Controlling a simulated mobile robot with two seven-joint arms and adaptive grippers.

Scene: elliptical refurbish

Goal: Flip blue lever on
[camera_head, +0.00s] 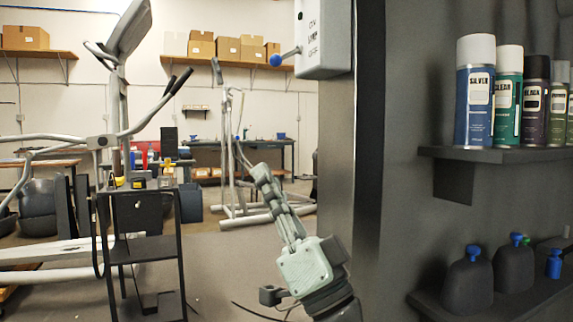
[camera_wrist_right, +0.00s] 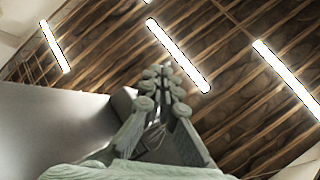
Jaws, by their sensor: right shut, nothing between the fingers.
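A light grey switch box (camera_head: 325,40) is fixed to the dark post at the top of the head view. Its lever has a blue ball knob (camera_head: 276,60) and sticks out to the left, tilted slightly down. Small lettering on the box front seems to read ON above and OFF below. My right gripper (camera_head: 259,171) is below the knob and a little left of it, apart from it, fingers pointing up. In the right wrist view the fingers (camera_wrist_right: 162,74) are together with nothing between them; the lever and box do not show there. My left gripper is not in view.
The dark post (camera_head: 369,150) stands right of my right arm. Shelves at right hold spray cans (camera_head: 475,92) and dark bottles with blue tops (camera_head: 467,285). A black cart (camera_head: 145,248) and exercise machines stand at left. The space between gripper and knob looks clear.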

